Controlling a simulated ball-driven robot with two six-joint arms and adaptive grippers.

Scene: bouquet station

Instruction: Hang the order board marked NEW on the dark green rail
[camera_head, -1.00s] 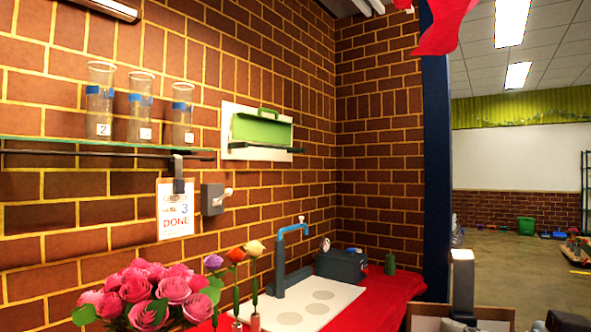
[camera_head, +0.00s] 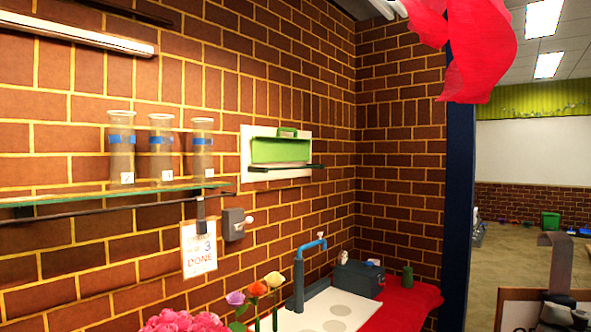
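A brown-edged board (camera_head: 515,312) with a pale face is cut off at the lower right; only the letters "OR" show, so I cannot read NEW. A grey hook (camera_head: 556,262) rises from its top. My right gripper (camera_head: 562,312) is dark and appears closed on the board below the hook. A dark rail (camera_head: 110,208) runs along the wall under the glass shelf. A DONE board (camera_head: 199,250) hangs at its right end by a dark hook. A second dark bar (camera_head: 290,167) crosses below a green box; which is dark green is hard to tell. My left gripper is out of view.
Several glass cylinders (camera_head: 161,148) stand on the glass shelf (camera_head: 60,197). A grey wall switch (camera_head: 234,224) is beside the DONE board. Flowers (camera_head: 180,322), a blue tap (camera_head: 311,246) and a dark box (camera_head: 358,279) are below. Red cloth (camera_head: 480,45) hangs at top right.

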